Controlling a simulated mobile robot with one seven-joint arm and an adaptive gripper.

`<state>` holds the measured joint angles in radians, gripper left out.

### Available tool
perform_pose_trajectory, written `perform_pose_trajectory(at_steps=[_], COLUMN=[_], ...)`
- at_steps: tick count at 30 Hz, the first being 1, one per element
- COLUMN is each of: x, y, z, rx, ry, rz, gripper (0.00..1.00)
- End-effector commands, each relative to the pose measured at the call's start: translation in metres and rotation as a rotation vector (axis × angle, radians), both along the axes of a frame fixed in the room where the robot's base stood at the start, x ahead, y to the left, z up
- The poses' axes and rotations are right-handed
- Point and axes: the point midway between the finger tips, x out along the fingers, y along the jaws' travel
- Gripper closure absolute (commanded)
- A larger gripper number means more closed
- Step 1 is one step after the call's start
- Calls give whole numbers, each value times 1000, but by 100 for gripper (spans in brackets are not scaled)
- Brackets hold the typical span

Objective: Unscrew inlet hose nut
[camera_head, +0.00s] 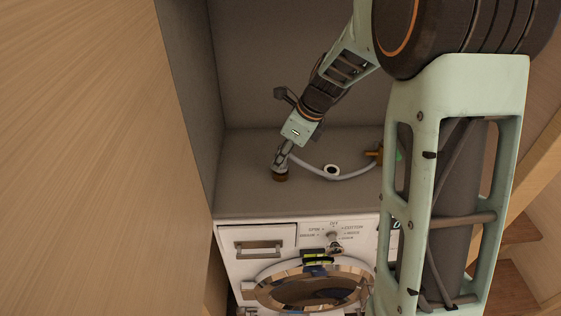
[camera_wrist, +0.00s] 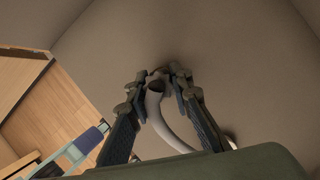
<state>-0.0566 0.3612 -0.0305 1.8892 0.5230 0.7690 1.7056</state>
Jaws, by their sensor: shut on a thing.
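A brass-brown nut (camera_head: 280,178) shows at the tips of my gripper (camera_head: 281,168), low over the grey surface behind the washing machine's front. In the wrist view my gripper (camera_wrist: 160,92) has both fingers closed in around the dark round end of the pale hose (camera_wrist: 172,134). The fingers cover most of the nut there, and I cannot tell whether it touches the surface. The hose (camera_head: 312,170) curves from my gripper to the right, toward a brass tap (camera_head: 375,153) with a green part. My arm hides what lies beyond the tap.
A white washing machine (camera_head: 285,236) with a drawer, a dial and a round chrome door stands below. Grey walls (camera_head: 290,75) close in the back and left, and a wooden panel (camera_head: 95,150) fills the left.

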Motion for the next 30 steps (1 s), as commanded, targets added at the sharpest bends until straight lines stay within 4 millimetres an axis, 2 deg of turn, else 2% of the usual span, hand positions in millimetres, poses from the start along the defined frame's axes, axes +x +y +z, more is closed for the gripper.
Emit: perform_pose_trajectory(at_steps=[8,30], x=[0,0], y=[0,0], z=[4,41], rx=[0,0], ry=[0,-1], rz=[0,0], gripper=[100,100])
